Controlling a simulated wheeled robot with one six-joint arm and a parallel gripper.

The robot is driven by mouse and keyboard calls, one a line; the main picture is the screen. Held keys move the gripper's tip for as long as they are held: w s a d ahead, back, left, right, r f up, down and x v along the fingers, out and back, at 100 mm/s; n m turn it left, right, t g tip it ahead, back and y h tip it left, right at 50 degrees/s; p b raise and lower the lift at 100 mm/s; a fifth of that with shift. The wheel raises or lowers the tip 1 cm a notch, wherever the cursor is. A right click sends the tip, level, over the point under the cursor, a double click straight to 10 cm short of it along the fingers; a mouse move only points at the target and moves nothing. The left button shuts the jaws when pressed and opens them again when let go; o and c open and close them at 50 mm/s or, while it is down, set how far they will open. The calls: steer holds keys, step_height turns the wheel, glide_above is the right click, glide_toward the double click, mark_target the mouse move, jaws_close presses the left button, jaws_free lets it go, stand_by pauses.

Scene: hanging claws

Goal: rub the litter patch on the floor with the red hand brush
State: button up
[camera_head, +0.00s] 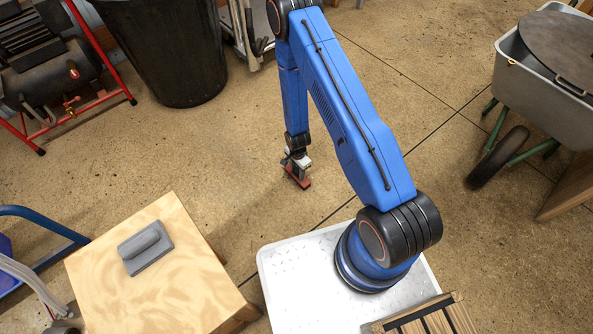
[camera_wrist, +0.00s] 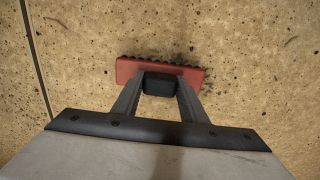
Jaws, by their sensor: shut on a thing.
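The red hand brush (camera_wrist: 125,70) is a flat red block with a black grip and dark bristles along its far edge. My gripper (camera_wrist: 160,90) is shut on the black grip. In the head view my gripper (camera_head: 296,165) points down, with the red brush (camera_head: 299,180) at or just above the floor; I cannot tell whether it touches. Dark specks of the litter patch (camera_wrist: 192,52) show on the concrete just beyond the brush in the wrist view. The brush hides the floor under it.
A wooden table (camera_head: 180,300) with a grey float-like block (camera_head: 146,248) stands at the lower left. A black bin (camera_head: 170,50) and a compressor (camera_head: 55,75) are at the back left. A wheelbarrow (camera_head: 525,90) stands at the right. The floor around the brush is open.

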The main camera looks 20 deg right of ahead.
steer(key=shift+s+d, duration=0.1)
steer(key=shift+s, duration=0.2)
steer(key=shift+s+d, duration=0.3)
steer(key=shift+s, duration=0.35)
steer(key=shift+f, duration=0.1)
